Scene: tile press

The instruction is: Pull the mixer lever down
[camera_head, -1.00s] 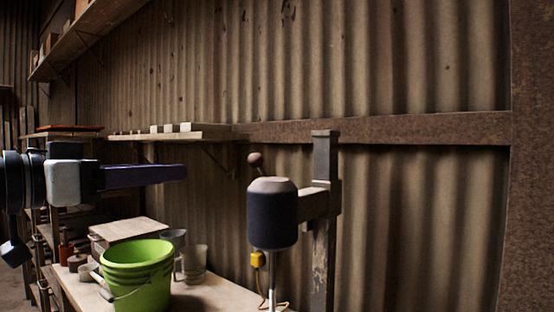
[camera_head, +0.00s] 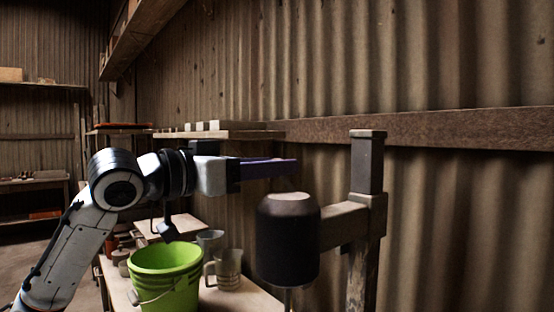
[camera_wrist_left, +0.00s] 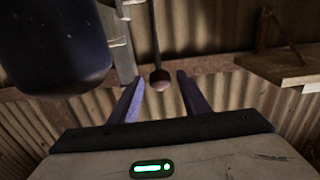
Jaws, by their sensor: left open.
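The mixer (camera_head: 288,238) is a dark rounded cylinder held on an arm from a grey post. Its lever, a thin rod ending in a round brown knob (camera_wrist_left: 160,76), shows in the left wrist view. In the head view the lever is hidden by my gripper and the mixer head. My left gripper (camera_head: 292,167) is open, with purple fingers reaching right, just above and beyond the mixer head's top. In the wrist view the knob appears between the two fingers (camera_wrist_left: 160,88); I cannot tell whether either touches it. My right gripper is not in view.
A green bucket (camera_head: 166,271) stands on the bench below my left arm, beside clear jugs (camera_head: 228,269). A wall shelf (camera_head: 225,134) with small blocks runs behind the gripper. The mixer post (camera_head: 367,215) stands at right, near the corrugated wall.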

